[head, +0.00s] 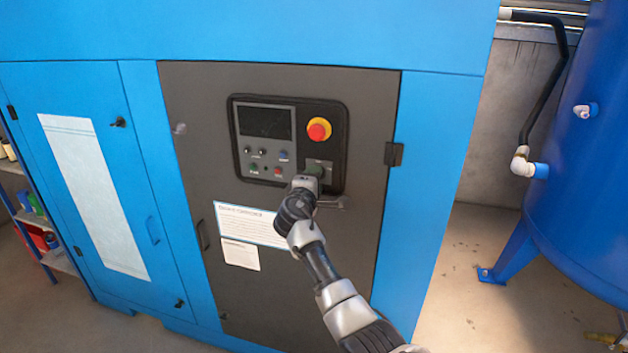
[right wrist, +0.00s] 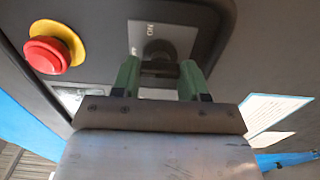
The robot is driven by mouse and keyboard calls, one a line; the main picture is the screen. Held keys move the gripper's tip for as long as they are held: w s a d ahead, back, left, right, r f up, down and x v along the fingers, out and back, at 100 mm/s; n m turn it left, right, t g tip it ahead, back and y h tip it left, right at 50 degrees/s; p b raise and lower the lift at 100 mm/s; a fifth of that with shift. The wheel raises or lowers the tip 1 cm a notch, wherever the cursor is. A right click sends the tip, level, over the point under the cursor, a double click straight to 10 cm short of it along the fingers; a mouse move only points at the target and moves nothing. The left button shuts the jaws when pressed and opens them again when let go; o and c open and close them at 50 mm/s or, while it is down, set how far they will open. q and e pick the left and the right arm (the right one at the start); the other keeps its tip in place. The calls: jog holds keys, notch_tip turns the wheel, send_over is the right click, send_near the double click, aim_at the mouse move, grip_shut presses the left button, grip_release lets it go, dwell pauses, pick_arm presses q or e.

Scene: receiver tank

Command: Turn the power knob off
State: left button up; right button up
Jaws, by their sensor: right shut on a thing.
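The power knob (head: 316,170) is at the lower right of the dark control panel on the grey cabinet door. In the right wrist view the black knob (right wrist: 157,50) stands in front of a grey plate (right wrist: 180,38) with "ON" lettering. My right gripper (head: 307,181) reaches up to the panel from below. In the right wrist view its green fingertips (right wrist: 160,74) are on either side of the knob's handle, shut on it. The fingers hide part of the knob and plate, so I cannot tell its exact setting. My left gripper is not in view.
A red emergency button (head: 319,129) with a yellow collar sits just above the knob. A dark display (head: 265,122) and small buttons are to the left. A blue tank (head: 580,170) stands at the right.

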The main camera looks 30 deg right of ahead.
jog(key=shift+r, duration=0.1)
jog(key=o, duration=0.9)
jog(key=shift+b+v, duration=1.1)
jog(key=shift+v, duration=4.2)
